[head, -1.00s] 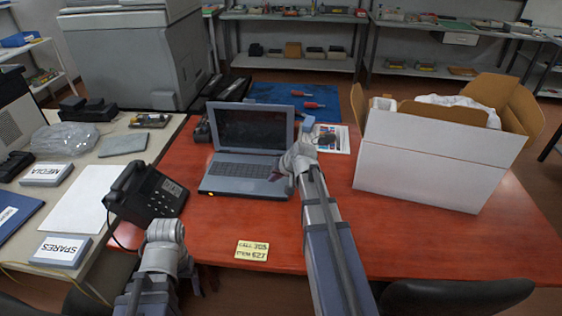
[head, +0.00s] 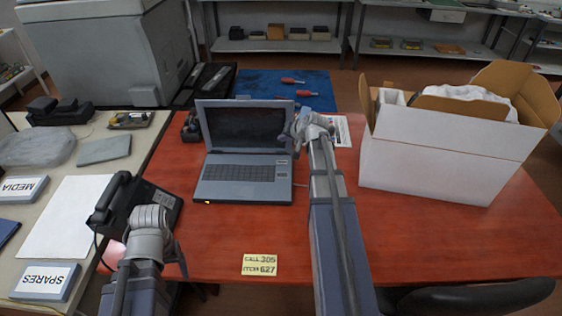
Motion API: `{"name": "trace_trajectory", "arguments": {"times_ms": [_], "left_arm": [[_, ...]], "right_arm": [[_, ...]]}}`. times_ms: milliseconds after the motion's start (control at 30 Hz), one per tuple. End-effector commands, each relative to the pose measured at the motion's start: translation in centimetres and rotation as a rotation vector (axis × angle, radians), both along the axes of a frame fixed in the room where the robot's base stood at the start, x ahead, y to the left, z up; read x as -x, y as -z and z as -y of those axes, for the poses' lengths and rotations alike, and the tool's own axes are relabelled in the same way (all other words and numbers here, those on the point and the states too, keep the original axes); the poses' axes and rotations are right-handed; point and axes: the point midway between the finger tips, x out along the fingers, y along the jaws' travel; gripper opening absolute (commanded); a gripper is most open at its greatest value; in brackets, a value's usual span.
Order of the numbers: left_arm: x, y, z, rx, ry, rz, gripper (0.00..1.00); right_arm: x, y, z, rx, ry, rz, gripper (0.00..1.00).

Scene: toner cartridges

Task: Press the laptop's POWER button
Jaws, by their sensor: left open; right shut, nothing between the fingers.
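The grey laptop (head: 242,187) stands open on the red table, its dark screen (head: 246,125) facing me. Its POWER button is too small to make out.
A white open carton (head: 430,160) fills the right of the red table (head: 400,240). A black telephone (head: 117,195) stands left of the laptop. A yellow note (head: 259,265) lies in front. A blue mat (head: 262,92) with red-handled tools lies behind.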

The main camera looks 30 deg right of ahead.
Motion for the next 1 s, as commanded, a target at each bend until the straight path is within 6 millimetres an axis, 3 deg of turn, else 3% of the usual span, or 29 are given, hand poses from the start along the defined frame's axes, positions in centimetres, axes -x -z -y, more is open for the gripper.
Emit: {"name": "trace_trajectory", "arguments": {"times_ms": [333, 800, 1000], "left_arm": [[0.0, 1.5, 0.0, 0.000, 0.000, 0.000, 0.79], [0.0, 7.6, 0.0, 0.000, 0.001, 0.000, 0.79], [0.0, 8.9, 0.0, 0.000, 0.001, 0.000, 0.79]], "right_arm": [[0.0, 1.5, 0.0, 0.000, -0.001, -0.001, 0.00], [0.0, 7.6, 0.0, 0.000, -0.001, -0.001, 0.00], [0.0, 8.9, 0.0, 0.000, -0.001, -0.001, 0.00]]}}
